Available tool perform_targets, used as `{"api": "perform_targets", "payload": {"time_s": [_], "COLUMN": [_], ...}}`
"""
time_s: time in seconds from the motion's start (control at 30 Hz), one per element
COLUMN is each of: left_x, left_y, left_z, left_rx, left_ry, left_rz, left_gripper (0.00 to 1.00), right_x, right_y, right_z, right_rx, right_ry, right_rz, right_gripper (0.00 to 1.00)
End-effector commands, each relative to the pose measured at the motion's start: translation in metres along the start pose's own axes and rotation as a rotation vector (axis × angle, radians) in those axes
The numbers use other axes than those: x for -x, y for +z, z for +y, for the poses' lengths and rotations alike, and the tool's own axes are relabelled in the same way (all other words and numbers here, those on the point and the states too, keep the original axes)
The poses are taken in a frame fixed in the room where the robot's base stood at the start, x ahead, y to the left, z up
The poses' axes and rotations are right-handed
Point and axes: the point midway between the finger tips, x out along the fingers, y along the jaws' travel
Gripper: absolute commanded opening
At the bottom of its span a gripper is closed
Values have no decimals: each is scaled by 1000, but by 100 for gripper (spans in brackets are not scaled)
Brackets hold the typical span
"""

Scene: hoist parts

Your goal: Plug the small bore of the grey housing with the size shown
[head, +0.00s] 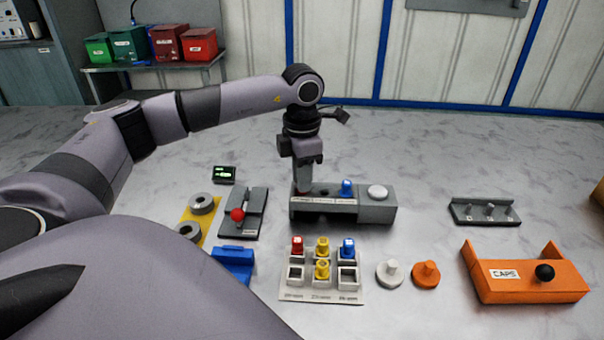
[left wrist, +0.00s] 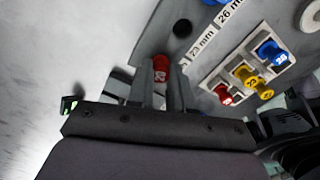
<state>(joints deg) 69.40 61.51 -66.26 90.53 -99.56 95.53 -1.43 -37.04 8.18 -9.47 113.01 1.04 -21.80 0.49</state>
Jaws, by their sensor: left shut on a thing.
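My left gripper (head: 306,181) is over the left end of the grey housing (head: 372,214), pointing down. It is shut on a red plug (left wrist: 161,68), which shows between the fingers in the left wrist view; a number on its top is hard to read. Whether the plug is in a bore or just above it, I cannot tell. An empty dark bore (left wrist: 182,27) lies beside it. A blue plug (head: 346,187) stands upright on the housing, left of a white round cap (head: 377,192). A small display (head: 224,174) shows unreadable green text. My right gripper is out of view.
A white plug tray (head: 322,296) holds red, yellow and blue plugs in front. White (head: 390,273) and orange (head: 426,275) caps lie right of it. An orange CAPS holder (head: 530,283) and a grey pegged block (head: 483,211) stand right. A grey fixture with red ball (head: 237,214) stands left.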

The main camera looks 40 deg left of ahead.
Motion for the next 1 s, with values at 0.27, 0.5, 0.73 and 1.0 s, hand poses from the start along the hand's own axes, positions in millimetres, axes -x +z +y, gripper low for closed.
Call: {"api": "perform_targets", "payload": {"time_s": [0.27,0.5,0.73,1.0], "left_x": [0,0,-1,-1], "left_y": [0,0,0,0], "left_z": [0,0,0,0], "left_rx": [0,0,0,0], "left_ry": [0,0,1,0], "left_rz": [-1,0,-1,-1], "left_gripper": [0,0,0,37], "right_x": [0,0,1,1], "right_y": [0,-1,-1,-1], "right_z": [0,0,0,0], "right_rx": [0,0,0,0], "right_ry": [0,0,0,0], "right_rz": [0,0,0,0], "right_gripper": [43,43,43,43]}}
